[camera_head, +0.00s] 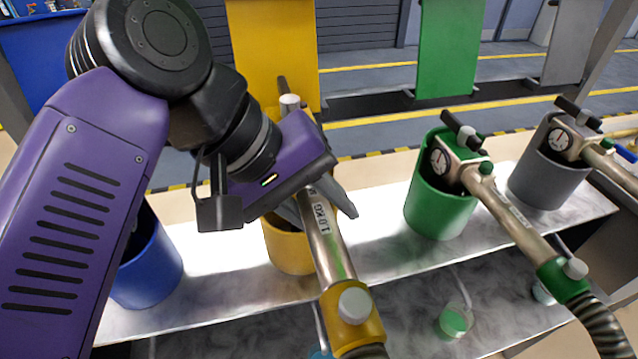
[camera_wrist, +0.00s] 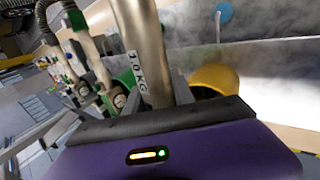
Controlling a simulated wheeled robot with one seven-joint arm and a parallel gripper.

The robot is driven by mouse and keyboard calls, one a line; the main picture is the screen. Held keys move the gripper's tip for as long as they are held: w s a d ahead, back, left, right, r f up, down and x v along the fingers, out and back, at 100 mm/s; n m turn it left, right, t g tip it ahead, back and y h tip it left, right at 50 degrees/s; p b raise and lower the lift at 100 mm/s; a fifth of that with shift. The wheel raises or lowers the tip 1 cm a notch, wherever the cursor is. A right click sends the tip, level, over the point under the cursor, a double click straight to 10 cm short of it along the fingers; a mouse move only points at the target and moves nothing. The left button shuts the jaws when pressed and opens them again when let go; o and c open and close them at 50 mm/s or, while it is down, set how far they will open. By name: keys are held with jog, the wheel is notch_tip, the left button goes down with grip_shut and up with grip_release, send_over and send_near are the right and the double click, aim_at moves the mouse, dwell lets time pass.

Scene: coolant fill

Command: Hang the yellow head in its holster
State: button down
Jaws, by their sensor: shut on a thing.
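The yellow head is a metal tube with a yellow collar (camera_head: 352,318) at its near end and a "1.0 KG" label. My gripper (camera_head: 318,208) is shut on its tube (camera_head: 326,240), which also shows in the wrist view (camera_wrist: 145,45). The yellow holster (camera_head: 287,250) is a round cup on the shelf, below and behind the tube. The head slants over the cup, its far end partly hidden by my gripper. I cannot tell whether its tip is inside the cup. The yellow cup's rim shows in the wrist view (camera_wrist: 214,78), beside the tube.
A green holster (camera_head: 438,205) and a grey holster (camera_head: 546,180) stand to the right, each holding its own head. A blue holster (camera_head: 150,265) stands at the left, partly behind my arm. Yellow (camera_head: 270,45) and green (camera_head: 448,50) panels rise behind. The shelf between cups is clear.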

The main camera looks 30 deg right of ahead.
jog(key=shift+w, duration=0.1)
jog(key=shift+s+f+b, duration=0.15)
jog(key=shift+s+b, duration=0.05)
jog(key=shift+b, duration=0.85)
notch_tip(320, 180, down, 6)
jog(key=b, duration=0.6)
jog(key=shift+r+b, duration=0.25)
jog(key=shift+b, duration=1.95)
dwell(1.4)
